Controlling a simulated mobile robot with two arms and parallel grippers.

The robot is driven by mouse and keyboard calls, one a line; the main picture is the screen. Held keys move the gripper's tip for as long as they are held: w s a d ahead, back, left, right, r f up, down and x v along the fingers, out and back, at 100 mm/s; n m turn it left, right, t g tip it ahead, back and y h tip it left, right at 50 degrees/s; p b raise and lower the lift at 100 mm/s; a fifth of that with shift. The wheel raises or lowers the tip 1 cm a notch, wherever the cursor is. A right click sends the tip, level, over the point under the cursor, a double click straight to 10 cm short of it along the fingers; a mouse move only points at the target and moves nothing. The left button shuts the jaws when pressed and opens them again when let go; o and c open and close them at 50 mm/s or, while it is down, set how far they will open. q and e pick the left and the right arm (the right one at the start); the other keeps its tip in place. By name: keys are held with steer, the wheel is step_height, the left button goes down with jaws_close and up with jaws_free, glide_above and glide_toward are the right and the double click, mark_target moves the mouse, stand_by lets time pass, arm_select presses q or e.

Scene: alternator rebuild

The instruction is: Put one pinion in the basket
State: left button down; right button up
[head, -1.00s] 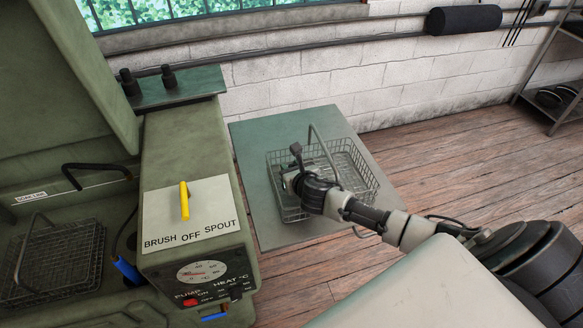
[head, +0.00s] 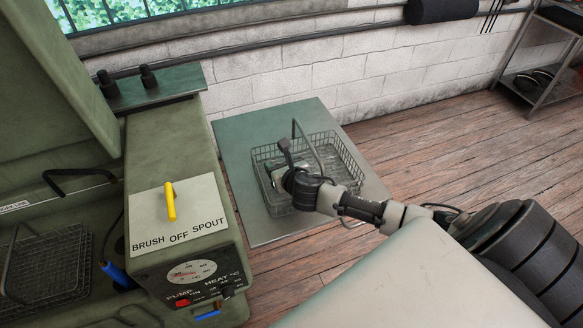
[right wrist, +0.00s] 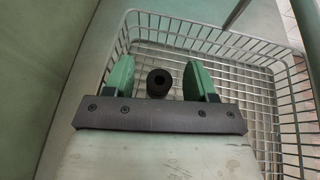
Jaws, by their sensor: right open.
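A wire basket (head: 345,157) with a raised handle stands on the green-grey side table. My right gripper (head: 277,178) is over the left part of this basket, its fingers mostly hidden by my wrist in the head view. In the right wrist view the green fingers (right wrist: 160,75) are spread apart. A small dark round part with a hole, looking like a pinion (right wrist: 158,83), shows between them with a gap on each side. I cannot tell whether it rests on the basket's mesh floor. My left gripper is not in view.
A green washer cabinet stands at left, with a yellow selector lever (head: 170,201) and a second wire basket (head: 50,265) in its basin. The side table (head: 235,138) has a bare strip along its left side. A metal shelf (head: 545,85) is at far right.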

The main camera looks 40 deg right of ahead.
steer(key=v, duration=0.9)
steer(key=shift+s, duration=0.25)
steer(key=shift+a, duration=0.1)
